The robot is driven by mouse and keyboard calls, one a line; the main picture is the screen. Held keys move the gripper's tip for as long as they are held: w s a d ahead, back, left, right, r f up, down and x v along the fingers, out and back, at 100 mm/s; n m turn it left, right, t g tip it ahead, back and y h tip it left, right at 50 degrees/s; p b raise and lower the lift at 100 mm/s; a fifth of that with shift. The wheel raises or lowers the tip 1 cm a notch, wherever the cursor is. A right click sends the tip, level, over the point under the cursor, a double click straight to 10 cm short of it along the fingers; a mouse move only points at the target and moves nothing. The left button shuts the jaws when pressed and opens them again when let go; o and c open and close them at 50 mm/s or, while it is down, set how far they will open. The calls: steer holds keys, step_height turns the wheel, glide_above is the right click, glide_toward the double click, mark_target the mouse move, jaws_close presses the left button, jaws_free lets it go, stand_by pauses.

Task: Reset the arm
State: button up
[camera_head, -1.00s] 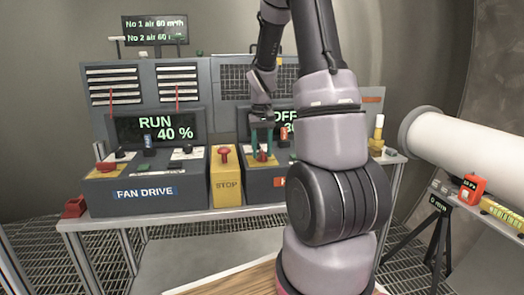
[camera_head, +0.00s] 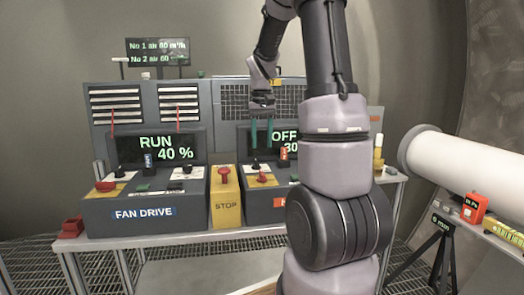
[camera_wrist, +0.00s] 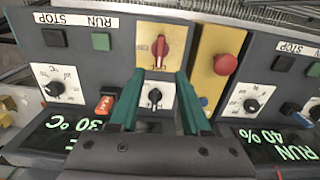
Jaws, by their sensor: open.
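My gripper (camera_head: 262,138) is open and empty, with green fingers pointing down above the right-hand console (camera_head: 245,190). That console's screen (camera_head: 284,139) reads OFF, with 30 partly hidden by my arm. In the wrist view, the two fingers of my gripper (camera_wrist: 157,76) stand apart over the panel. In the head view the red knob (camera_head: 263,178) is below the fingers, with a visible gap.
The fan drive console (camera_head: 145,211) on the left reads RUN 40 %. Between the consoles is a yellow stop box (camera_head: 227,206) with a red button. A white pipe (camera_head: 465,165) and an orange device (camera_head: 474,207) are at the right. Vented panels stand behind.

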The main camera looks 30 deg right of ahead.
steer(key=shift+r, duration=0.1)
stand_by(0.4)
steer(key=s+a+r+t, duration=0.2)
steer(key=s+a+r, duration=0.2)
steer(key=s, duration=0.2)
steer(key=s+a+r+t+y, duration=0.1)
steer(key=s+a+r+t, duration=0.1)
steer(key=s+a, duration=0.3)
steer(key=s+a+r+m+t+y, duration=0.1)
steer(key=s+a+r+t, duration=0.2)
steer(key=s, duration=0.6)
step_height(320, 180, up, 3)
steer(key=shift+a+f, duration=0.15)
steer(key=shift+a, duration=0.55)
steer(key=shift+w, duration=0.1)
